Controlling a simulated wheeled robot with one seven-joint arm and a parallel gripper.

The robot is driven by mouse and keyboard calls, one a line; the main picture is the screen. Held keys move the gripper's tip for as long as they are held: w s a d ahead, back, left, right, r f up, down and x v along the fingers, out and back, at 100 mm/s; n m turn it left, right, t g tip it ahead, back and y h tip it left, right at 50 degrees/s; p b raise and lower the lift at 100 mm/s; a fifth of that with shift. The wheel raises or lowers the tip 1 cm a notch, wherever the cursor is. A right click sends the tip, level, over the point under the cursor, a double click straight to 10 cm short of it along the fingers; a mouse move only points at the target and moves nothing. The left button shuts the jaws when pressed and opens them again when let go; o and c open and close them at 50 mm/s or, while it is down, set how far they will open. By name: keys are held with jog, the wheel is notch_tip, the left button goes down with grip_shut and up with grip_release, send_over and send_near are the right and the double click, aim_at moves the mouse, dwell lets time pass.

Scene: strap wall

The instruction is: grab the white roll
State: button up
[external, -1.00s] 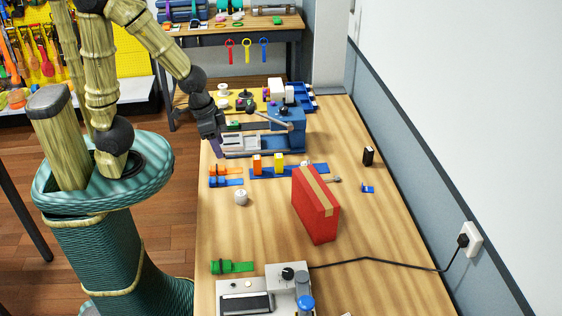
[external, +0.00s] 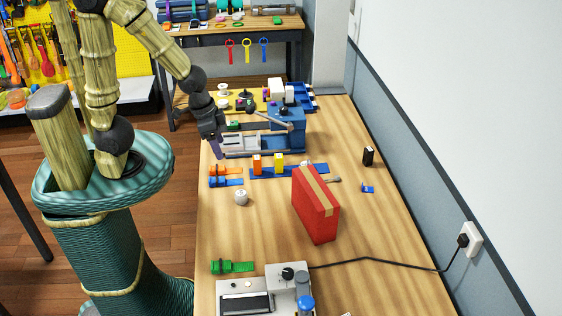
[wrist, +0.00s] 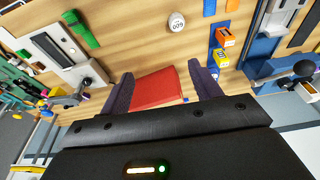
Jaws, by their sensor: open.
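A small white roll (external: 241,198) stands on the wooden workbench, left of a red box. In the wrist view the roll (wrist: 177,22) shows at the top, beyond the fingers, with dark marks on it. My gripper (external: 217,150) is above the bench's left edge, farther back than the roll and apart from it. In the wrist view its two purple fingers (wrist: 162,82) are spread, with nothing held between them.
A red box with a tan strip (external: 316,205) stands right of the roll. Orange and blue clips (external: 226,176) lie just behind it. A blue-and-grey lever device (external: 285,130) is farther back. A green strap piece (external: 233,267) lies in front. Bare bench surrounds the roll.

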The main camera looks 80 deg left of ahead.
jog(key=s+a+f+n+g+h, duration=0.2)
jog(key=s+a+f+n+g, duration=0.15)
jog(key=f+n, duration=0.2)
jog(key=n+t+h+b, duration=0.3)
jog(key=n+t+h, duration=0.6)
jog(key=n, duration=1.3)
send_near(240, 192)
jog(key=shift+t+y, duration=0.8)
jog(key=shift+t, duration=0.05)
jog(key=v, duration=0.5)
jog(key=shift+s+d, duration=0.35)
jog(key=shift+d, duration=0.05)
jog(key=shift+m, duration=0.25)
jog(key=p+x, duration=0.3)
jog(key=x, duration=0.8)
jog(key=shift+d+r, duration=0.1)
jog(key=shift+d, duration=0.15)
jog(key=shift+w+d+f, duration=0.25)
jog(key=shift+w+f, duration=0.05)
